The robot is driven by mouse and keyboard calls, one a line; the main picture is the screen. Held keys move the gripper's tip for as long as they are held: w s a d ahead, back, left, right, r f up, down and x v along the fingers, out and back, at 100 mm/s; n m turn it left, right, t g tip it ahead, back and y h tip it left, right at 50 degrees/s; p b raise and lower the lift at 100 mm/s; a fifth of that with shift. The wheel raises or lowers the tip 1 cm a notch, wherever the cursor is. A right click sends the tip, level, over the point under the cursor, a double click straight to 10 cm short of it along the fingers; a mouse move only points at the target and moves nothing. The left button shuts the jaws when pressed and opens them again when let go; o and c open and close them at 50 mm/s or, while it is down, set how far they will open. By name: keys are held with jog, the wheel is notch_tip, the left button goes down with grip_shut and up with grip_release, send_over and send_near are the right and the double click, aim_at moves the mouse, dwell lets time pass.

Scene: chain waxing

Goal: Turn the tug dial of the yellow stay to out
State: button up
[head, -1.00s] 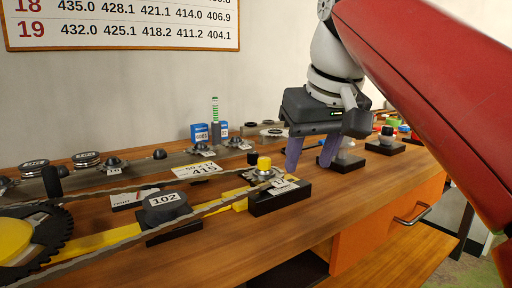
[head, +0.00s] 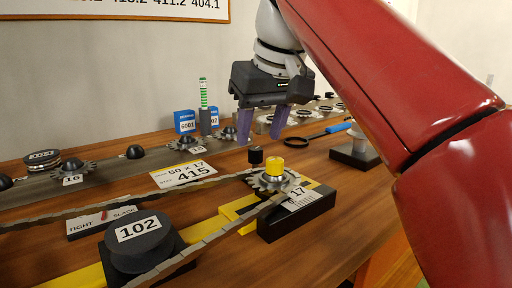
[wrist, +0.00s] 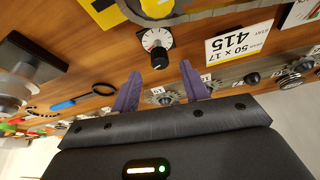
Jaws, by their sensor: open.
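The yellow stay (head: 205,228) is a flat yellow bar along the bench, under the chain, ending at a black block with a sprocket tagged 17. Near that sprocket stands a small black knob (head: 255,157). In the wrist view a black knob (wrist: 158,58) sits on a white round dial (wrist: 155,39) with marks and a little red; this looks like the tug dial, but its lettering is unreadable. My gripper (head: 260,137) is open and empty, purple fingers pointing down, above and behind the knob. In the wrist view its fingers (wrist: 162,84) are spread, apart from the dial.
A black disc tagged 102 (head: 139,238) and a TIGHT/SLACK gauge (head: 101,221) lie to the left. A 415 card (head: 184,174) lies flat behind. A blue-handled ring tool (head: 338,128) lies to the right.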

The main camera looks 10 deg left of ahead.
aim_at(256, 149)
jog(key=shift+b+x, duration=0.45)
jog(key=shift+x, duration=1.35)
jog(key=c, duration=1)
